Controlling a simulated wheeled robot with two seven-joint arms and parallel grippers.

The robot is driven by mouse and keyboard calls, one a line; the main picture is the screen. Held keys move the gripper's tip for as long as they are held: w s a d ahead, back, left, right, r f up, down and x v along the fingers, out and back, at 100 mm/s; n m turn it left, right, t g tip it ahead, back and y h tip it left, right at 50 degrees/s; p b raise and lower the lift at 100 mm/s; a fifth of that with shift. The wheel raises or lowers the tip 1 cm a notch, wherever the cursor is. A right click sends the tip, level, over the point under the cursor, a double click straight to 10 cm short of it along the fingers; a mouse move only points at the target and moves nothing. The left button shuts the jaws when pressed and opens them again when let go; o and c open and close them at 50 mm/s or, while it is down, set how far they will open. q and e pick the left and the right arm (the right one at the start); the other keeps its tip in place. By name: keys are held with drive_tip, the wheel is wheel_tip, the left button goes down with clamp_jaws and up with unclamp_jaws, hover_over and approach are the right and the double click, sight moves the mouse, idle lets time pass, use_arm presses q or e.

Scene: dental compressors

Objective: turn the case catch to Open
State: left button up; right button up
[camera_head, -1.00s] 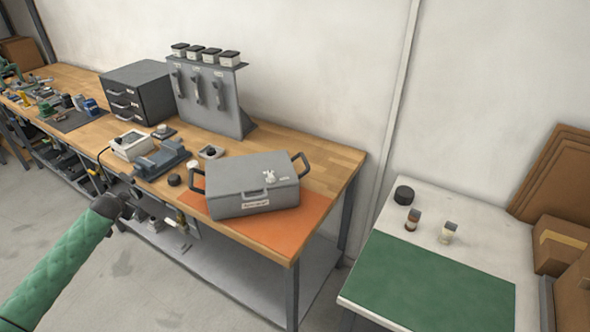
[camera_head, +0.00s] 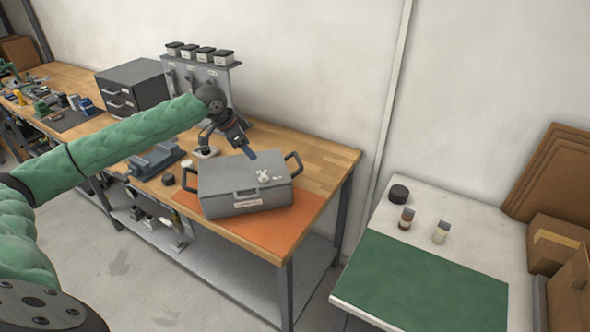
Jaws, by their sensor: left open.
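The grey case (camera_head: 225,185) sits closed on an orange mat (camera_head: 285,222) at the right end of the wooden bench. It has a dark handle at each side, a front handle and a small label. The white catch (camera_head: 263,175) is on its lid, with small light markings beside it; which way it is set is too small to tell. My left gripper (camera_head: 250,156) is open above the back edge of the case, just up and left of the catch, apart from it. My right gripper is not in view.
Left of the case are a blue-grey vise (camera_head: 155,162) and small round parts. A drawer cabinet (camera_head: 132,88) and a tool rack (camera_head: 225,75) stand behind. A table with a green mat (camera_head: 420,282), small bottles and boxes is at the right.

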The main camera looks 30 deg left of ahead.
sight(263, 173)
use_arm(q)
drive_tip(key=shift+m+g+h, duration=0.4)
drive_tip(key=shift+m+g, duration=0.3)
drive_tip(key=shift+g, duration=0.2)
drive_tip(key=d+f+p, duration=0.1)
drive_tip(key=f, duration=0.1)
drive_tip(key=d+f, duration=0.2)
drive_tip(key=s+d+f+p, duration=0.1)
drive_tip(key=shift+d+f+p, duration=0.2)
drive_tip(key=shift+f+p, duration=0.15)
drive_tip(key=shift+f, duration=0.05)
drive_tip(key=shift+x, duration=0.95)
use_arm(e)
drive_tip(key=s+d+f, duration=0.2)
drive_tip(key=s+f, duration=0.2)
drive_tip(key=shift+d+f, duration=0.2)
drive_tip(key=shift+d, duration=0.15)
use_arm(q)
drive_tip(key=c, duration=1)
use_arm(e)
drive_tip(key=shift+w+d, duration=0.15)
